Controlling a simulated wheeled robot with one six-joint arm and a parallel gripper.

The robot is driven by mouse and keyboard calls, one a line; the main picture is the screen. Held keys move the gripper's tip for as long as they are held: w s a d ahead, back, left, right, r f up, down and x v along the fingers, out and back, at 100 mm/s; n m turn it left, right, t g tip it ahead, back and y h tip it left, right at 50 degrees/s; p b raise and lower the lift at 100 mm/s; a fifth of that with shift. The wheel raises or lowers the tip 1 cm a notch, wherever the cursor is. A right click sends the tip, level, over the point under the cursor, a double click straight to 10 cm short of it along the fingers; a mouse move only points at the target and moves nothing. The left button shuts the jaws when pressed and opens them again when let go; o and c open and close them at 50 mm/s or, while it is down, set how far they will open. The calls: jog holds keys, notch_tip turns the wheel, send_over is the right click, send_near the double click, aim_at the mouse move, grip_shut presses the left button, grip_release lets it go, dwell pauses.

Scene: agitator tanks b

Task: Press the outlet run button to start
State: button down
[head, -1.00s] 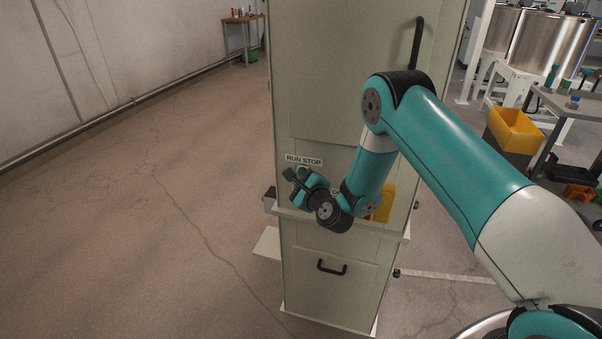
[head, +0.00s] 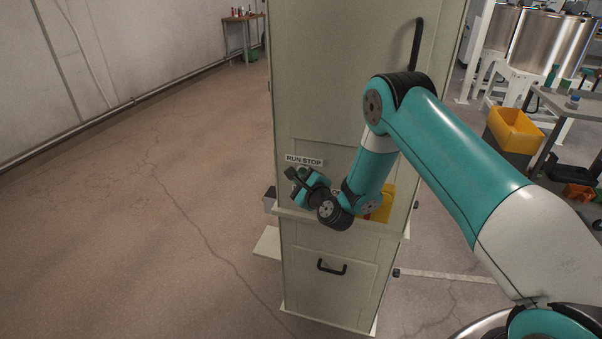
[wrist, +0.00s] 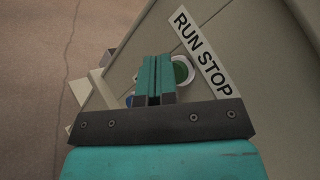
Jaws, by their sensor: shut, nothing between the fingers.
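A tall pale grey-green cabinet (head: 330,100) carries a white RUN STOP label (head: 304,160), which also shows in the wrist view (wrist: 203,55). Just below the label in the wrist view is a round green button (wrist: 181,70) in a white ring. My gripper (wrist: 155,80) is shut and empty. Its fingers overlap the left part of the button in the wrist view; I cannot tell whether they touch it. In the head view my gripper (head: 303,176) is just below the label, and it hides the button. A blue spot (wrist: 129,101) shows left of the fingers, mostly hidden.
A narrow ledge (head: 290,213) runs across the cabinet below my gripper. A yellow part (head: 385,205) sits behind my wrist. A black drawer handle (head: 331,267) is lower down. The floor on the left is clear. A yellow bin (head: 516,130) and metal tanks stand at right.

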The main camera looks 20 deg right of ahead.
jog(key=shift+w+d+p, duration=0.25)
jog(key=shift+w+p, duration=0.05)
jog(key=shift+w, duration=0.1)
dwell(0.3)
jog(key=shift+s, duration=0.1)
jog(key=shift+s+a+b, duration=0.4)
jog(key=shift+s+a, duration=0.1)
jog(key=shift+s, duration=0.15)
jog(key=s+a+b, duration=0.1)
jog(key=s, duration=0.1)
jog(key=s+a+b, duration=0.1)
jog(key=s+b, duration=0.1)
jog(key=shift+a+f, duration=0.1)
jog(key=shift+a, duration=0.3)
jog(key=shift+a, duration=0.1)
dwell(0.5)
